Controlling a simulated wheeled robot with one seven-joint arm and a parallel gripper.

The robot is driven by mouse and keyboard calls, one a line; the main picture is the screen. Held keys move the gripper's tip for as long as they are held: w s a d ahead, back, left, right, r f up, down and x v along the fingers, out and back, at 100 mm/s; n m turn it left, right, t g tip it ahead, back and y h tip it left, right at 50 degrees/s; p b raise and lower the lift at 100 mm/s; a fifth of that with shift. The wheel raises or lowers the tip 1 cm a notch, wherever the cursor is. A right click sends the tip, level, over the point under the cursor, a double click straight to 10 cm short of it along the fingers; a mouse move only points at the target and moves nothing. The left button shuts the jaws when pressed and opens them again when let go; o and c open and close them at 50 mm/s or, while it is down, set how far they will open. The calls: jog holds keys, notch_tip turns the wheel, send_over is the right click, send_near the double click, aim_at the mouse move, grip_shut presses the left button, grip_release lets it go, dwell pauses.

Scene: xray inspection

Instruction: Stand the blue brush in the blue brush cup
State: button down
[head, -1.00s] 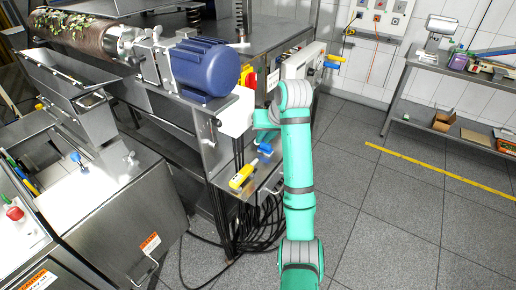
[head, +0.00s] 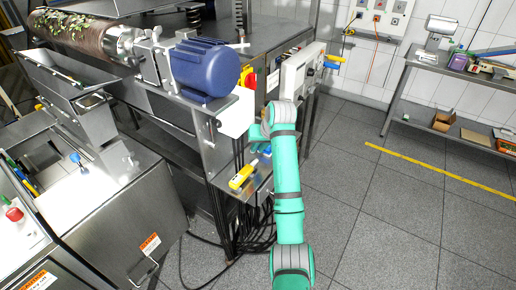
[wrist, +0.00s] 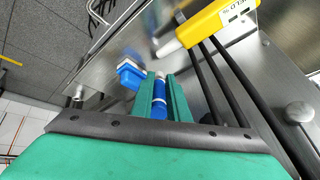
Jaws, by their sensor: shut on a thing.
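My gripper (wrist: 163,96) is shut on a blue piece with a white band, taken to be the blue brush (wrist: 160,94), between its two teal fingers. In the head view my gripper (head: 262,139) is low beside the steel machine, over a small ledge, and mostly hides what it holds. A blue and white block (wrist: 129,74) shows just left of the fingers in the wrist view; I cannot tell whether it is part of the brush. I cannot make out the blue brush cup for certain.
A yellow device (head: 241,177) lies on the ledge close to my gripper; it also shows in the wrist view (wrist: 210,20). Black cables (head: 260,228) hang below. The blue motor (head: 205,68) stands above. Several coloured handles (head: 22,178) are at far left. The floor at right is clear.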

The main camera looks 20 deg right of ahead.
jog(key=shift+f, duration=0.8)
jog(key=c, duration=1.7)
grip_release()
jog(key=shift+w, duration=0.1)
jog(key=shift+o, duration=0.2)
jog(key=shift+a, duration=0.3)
jog(key=shift+d+r, duration=0.2)
jog(key=v, duration=1.3)
